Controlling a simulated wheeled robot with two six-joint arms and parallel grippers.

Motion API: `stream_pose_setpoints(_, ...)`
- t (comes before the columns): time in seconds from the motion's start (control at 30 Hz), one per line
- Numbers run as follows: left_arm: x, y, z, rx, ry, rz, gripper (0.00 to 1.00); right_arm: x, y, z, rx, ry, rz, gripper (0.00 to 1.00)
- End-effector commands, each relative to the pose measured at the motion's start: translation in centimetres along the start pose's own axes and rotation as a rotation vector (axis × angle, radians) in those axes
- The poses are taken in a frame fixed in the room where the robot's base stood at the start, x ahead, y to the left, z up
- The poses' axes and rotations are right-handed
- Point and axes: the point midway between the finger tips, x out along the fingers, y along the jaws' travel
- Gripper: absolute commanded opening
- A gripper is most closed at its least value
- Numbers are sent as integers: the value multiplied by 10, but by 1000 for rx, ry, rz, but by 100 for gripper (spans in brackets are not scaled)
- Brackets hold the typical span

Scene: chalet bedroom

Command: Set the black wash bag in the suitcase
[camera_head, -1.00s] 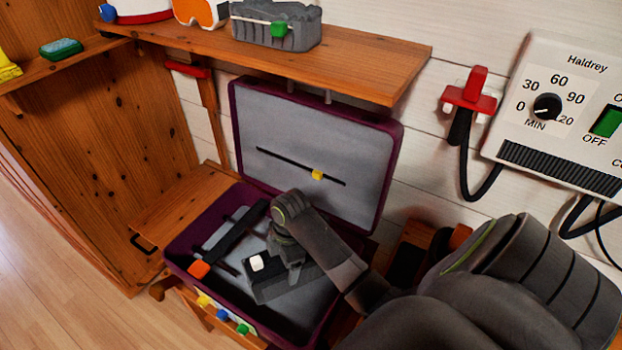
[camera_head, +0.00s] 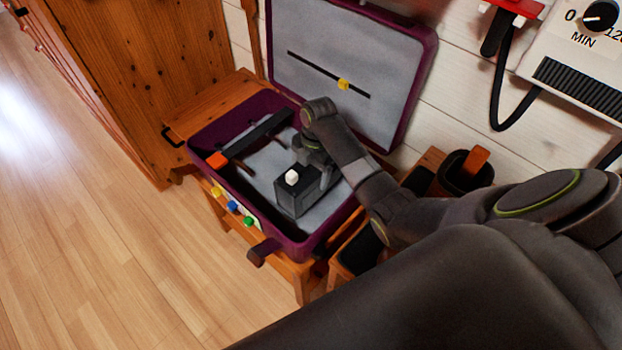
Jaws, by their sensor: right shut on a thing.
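The black wash bag (camera_head: 293,198) is a dark box with a white knob on its near end. It is inside the open purple suitcase (camera_head: 318,243), over the right part of the grey-lined floor. I cannot tell whether its underside touches the floor. My right gripper (camera_head: 318,168) reaches down from above and is shut on the bag toward its far end. The wrist and forearm hide part of the bag and the suitcase's right side. My left gripper is out of view.
The suitcase lid (camera_head: 350,60) stands open at the back. A wooden stand (camera_head: 300,278) supports the case. A dark container (camera_head: 465,175) sits to the right.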

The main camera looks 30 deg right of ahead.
Motion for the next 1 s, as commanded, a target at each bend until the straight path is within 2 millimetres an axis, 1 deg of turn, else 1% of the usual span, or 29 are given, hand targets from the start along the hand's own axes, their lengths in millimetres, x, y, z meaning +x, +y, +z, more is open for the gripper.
stream_pose_setpoints(0.13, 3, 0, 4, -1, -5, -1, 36, 17, 0, 2, 1, 1, -2, 48)
stream_pose_setpoints(0.2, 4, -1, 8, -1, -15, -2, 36, 28, 0, 4, 1, 1, -2, 48)
stream_pose_setpoints(0.27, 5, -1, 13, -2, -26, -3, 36, 34, 0, 5, 0, 0, -2, 48)
stream_pose_setpoints(0.43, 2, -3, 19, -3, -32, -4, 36, 35, 0, 5, 0, -2, 1, 48)
stream_pose_setpoints(0.67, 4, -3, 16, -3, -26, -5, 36, 39, 0, 6, 0, -1, 0, 48)
stream_pose_setpoints(0.7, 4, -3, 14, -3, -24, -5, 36, 40, 0, 6, 1, -1, -1, 83)
stream_pose_setpoints(0.83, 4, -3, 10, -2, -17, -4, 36, 40, 0, 6, 1, -1, -1, 100)
stream_pose_setpoints(1.0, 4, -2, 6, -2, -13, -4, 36, 40, 0, 6, 1, 0, -1, 100)
